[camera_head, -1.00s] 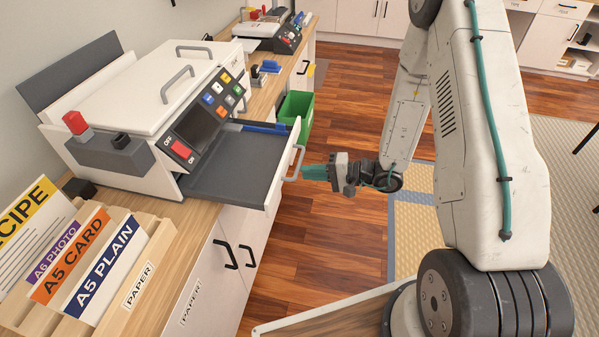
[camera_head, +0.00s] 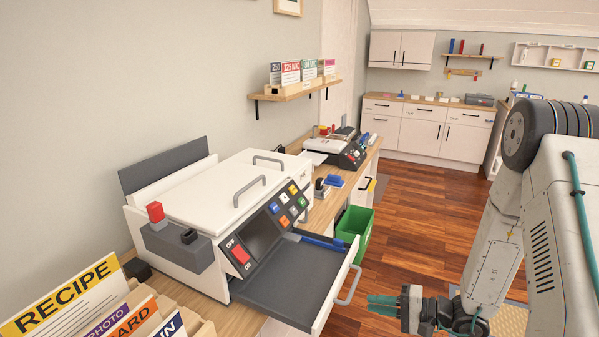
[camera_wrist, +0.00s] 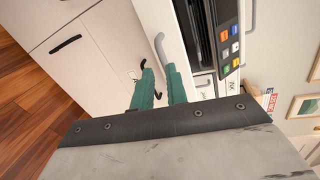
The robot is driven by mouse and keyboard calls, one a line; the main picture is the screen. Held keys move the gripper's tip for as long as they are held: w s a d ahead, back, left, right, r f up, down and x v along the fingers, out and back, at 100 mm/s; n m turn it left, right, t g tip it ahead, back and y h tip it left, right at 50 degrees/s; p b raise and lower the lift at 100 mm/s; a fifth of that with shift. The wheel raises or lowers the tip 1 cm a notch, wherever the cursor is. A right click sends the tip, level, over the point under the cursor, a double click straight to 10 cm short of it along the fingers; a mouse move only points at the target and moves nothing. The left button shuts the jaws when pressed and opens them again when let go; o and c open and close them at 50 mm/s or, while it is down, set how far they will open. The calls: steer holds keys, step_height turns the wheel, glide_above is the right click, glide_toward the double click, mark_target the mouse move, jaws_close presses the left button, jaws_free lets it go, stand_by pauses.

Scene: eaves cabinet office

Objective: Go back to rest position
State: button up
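My gripper (camera_head: 368,304) is at the lower right of the head view, just off the drawer handle (camera_head: 350,285) with a small gap. Its green fingers are apart and empty; they also show in the wrist view (camera_wrist: 159,80). The grey drawer tray (camera_head: 290,286) is pulled out from the white machine (camera_head: 205,205) on the wooden counter. The machine's lid is down, and a blue piece (camera_head: 323,243) lies at the tray's back edge. In the wrist view, a grey handle (camera_wrist: 160,46) lies just beyond the fingertips.
A green bin (camera_head: 354,230) stands on the floor beyond the drawer. A second machine (camera_head: 345,148) sits farther along the counter. A rack with a RECIPE card (camera_head: 75,298) is at the lower left. The wooden floor (camera_head: 415,215) right of the counter is clear.

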steer(key=s+a+r+n+g+h, duration=0.2)
steer(key=s+r+n+g+h, duration=0.1)
steer(key=s+r+g, duration=1)
steer(key=s+d+r+n+t+h, duration=0.2)
steer(key=s+r+h, duration=0.3)
steer(key=r, duration=0.3)
steer(key=s+d+r+n+t+h, duration=0.2)
steer(key=s+d+r+t+h, duration=0.1)
steer(key=s+r+t+h, duration=0.2)
step_height(320, 180, up, 4)
steer(key=s, duration=0.2)
steer(key=shift+s+d+r+h, duration=0.15)
steer(key=shift+s+h, duration=0.15)
steer(key=shift+h, duration=0.1)
